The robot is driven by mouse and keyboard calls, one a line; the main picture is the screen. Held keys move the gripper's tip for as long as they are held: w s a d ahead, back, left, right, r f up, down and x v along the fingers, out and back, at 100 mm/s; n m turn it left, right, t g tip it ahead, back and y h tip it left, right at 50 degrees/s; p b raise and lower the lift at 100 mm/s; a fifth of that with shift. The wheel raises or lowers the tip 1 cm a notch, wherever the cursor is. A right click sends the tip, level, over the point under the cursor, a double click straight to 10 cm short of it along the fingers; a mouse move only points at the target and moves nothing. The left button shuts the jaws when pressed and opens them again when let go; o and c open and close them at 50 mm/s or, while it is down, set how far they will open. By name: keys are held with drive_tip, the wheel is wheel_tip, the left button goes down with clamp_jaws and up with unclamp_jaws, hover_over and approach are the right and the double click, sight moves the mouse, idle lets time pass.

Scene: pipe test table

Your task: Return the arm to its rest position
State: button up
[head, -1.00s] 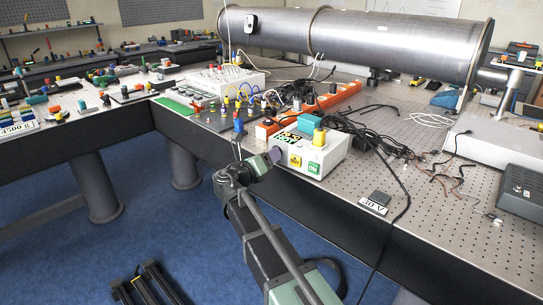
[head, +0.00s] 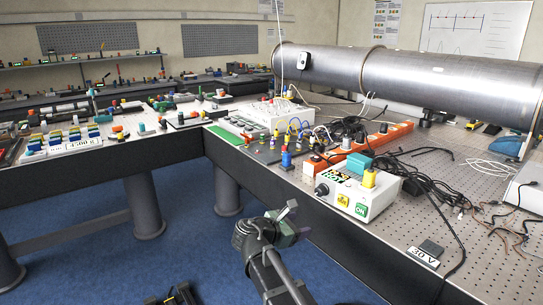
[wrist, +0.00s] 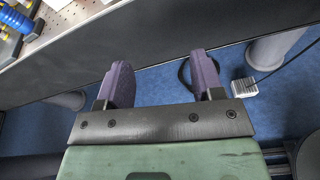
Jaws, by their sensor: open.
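My gripper (head: 288,222) is in the head view at the lower middle, in front of the table's dark front edge and over the blue floor. In the wrist view its two purple fingers (wrist: 160,85) stand well apart with nothing between them. Beyond the fingers are the dark table side and the blue floor. The arm reaches up from the bottom of the head view and touches nothing that I can see.
The perforated table (head: 400,262) is close to the gripper's right. On it stand a white power box (head: 350,190) with a knob, an orange power strip (head: 345,150), cables and a large metal pipe (head: 400,80). A table leg (head: 227,190) stands at left. Open floor lies below.

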drive_tip(key=s+d+f+m+g+y, duration=0.2)
drive_tip(key=s+f+m+g+y, duration=0.3)
drive_tip(key=s+m, duration=0.55)
drive_tip(key=s+d+f+m+g+y, duration=0.3)
drive_tip(key=s+f+m+y, duration=0.5)
drive_tip(key=m, duration=0.4)
wheel_tip(320, 180, up, 14)
drive_tip(key=s+d+p, duration=0.1)
drive_tip(key=d+p, duration=0.1)
drive_tip(key=p, duration=1.1)
drive_tip(key=shift+d+f+h, duration=0.15)
drive_tip(key=shift+f+h, duration=0.05)
drive_tip(key=shift+h, duration=0.2)
